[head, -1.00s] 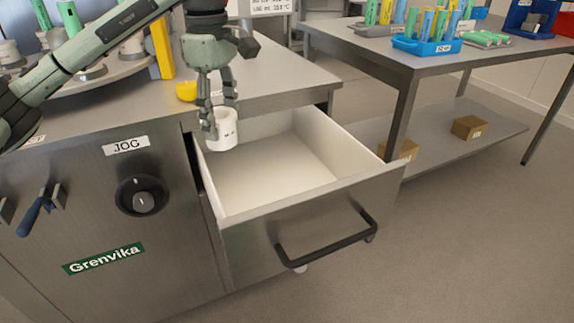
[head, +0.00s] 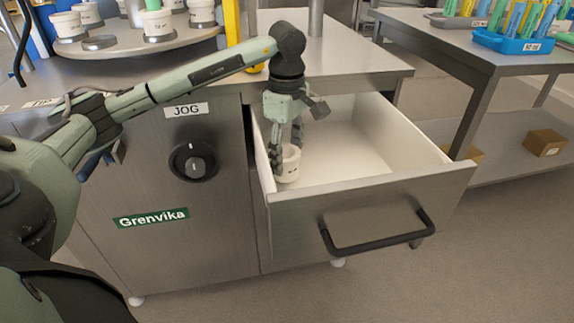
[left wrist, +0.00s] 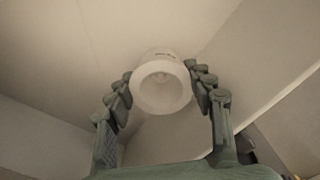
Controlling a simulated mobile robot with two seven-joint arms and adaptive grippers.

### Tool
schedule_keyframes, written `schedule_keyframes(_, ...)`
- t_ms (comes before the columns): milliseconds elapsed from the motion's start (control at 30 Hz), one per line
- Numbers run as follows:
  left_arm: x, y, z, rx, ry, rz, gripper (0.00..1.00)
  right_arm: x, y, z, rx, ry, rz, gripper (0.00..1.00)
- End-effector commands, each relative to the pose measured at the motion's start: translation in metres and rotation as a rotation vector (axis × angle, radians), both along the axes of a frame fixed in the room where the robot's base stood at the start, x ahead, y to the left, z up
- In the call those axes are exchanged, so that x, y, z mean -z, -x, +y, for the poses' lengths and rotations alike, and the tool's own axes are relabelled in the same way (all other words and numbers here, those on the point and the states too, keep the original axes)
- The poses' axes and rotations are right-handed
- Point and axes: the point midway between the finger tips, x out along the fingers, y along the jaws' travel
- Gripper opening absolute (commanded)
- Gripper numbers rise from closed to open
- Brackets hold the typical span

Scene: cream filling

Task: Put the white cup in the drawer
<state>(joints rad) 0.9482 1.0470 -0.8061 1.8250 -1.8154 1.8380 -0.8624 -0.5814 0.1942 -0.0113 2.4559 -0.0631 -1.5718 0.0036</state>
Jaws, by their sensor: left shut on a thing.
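The white cup (head: 289,163) is low inside the open drawer (head: 345,140), near its front left corner. My left gripper (head: 285,155) reaches down into the drawer and is shut on the cup, with its fingers on either side of it. In the left wrist view the cup (left wrist: 162,85) shows its round open mouth between the two fingers of the gripper (left wrist: 165,95). I cannot tell whether the cup's base touches the drawer floor. My right gripper is not in view.
The drawer's front panel (head: 375,205) carries a black handle (head: 376,238). The rest of the drawer is empty. A carousel with white cups (head: 158,24) stands on the counter at the back left. A side table (head: 460,45) with racks is at the right.

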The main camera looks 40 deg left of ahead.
Motion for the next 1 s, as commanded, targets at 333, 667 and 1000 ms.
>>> schedule_keyframes(333,0.029,0.000,0.000,0.000,0.000,0.000,0.21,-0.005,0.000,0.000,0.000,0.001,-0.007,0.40)
schedule_keyframes(667,0.031,0.000,0.000,0.000,0.000,0.001,0.21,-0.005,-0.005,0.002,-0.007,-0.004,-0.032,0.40)
schedule_keyframes(1000,0.032,0.000,0.000,0.000,0.000,0.001,0.72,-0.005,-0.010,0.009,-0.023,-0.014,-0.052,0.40)
